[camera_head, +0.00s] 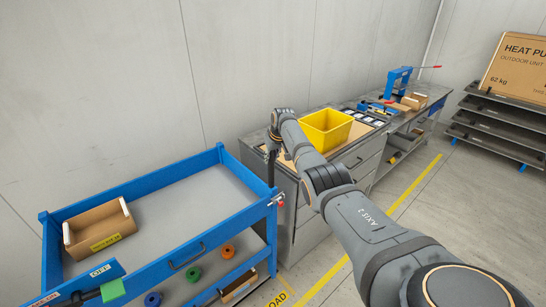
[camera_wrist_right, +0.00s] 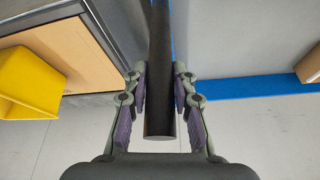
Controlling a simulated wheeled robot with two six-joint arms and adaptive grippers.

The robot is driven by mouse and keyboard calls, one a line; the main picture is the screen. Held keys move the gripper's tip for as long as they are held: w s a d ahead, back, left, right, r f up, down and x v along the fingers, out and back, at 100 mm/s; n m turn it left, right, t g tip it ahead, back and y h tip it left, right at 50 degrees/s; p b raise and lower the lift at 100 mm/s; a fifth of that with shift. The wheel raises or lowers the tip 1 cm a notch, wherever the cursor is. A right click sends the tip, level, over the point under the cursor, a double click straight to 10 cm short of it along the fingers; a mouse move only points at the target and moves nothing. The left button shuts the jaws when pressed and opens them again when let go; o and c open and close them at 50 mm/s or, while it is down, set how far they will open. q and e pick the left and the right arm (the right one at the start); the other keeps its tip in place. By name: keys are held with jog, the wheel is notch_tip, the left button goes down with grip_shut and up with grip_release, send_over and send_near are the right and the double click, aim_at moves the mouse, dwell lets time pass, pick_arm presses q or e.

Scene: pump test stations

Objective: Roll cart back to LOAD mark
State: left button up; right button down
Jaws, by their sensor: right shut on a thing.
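The blue cart (camera_head: 154,186) stands at the left of the head view, with a grey top deck and a lower shelf. The yellow LOAD mark (camera_head: 277,299) is on the floor at the bottom, beside the cart's near right corner and partly cut off by the picture edge. My right gripper (camera_head: 272,165) is at the cart's right end, near the workbench. In the right wrist view it (camera_wrist_right: 160,92) is shut on a dark round handle bar (camera_wrist_right: 160,60), whose free end points toward the palm. My left gripper is not in view.
A cardboard box (camera_head: 99,227) lies on the cart deck; green, blue and orange round parts sit below. A workbench (camera_head: 355,150) with a yellow bin (camera_head: 326,129) stands close to the cart's right. Open floor (camera_head: 440,230) lies right of the yellow line.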

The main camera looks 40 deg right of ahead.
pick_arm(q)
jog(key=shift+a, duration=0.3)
pick_arm(e)
jog(key=shift+a, duration=0.3)
jog(key=c, duration=1.1)
grip_release()
jog(key=shift+d+f, duration=0.1)
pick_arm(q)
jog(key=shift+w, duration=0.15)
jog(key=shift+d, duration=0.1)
pick_arm(e)
jog(key=v, duration=1.2)
jog(key=shift+w, duration=0.1)
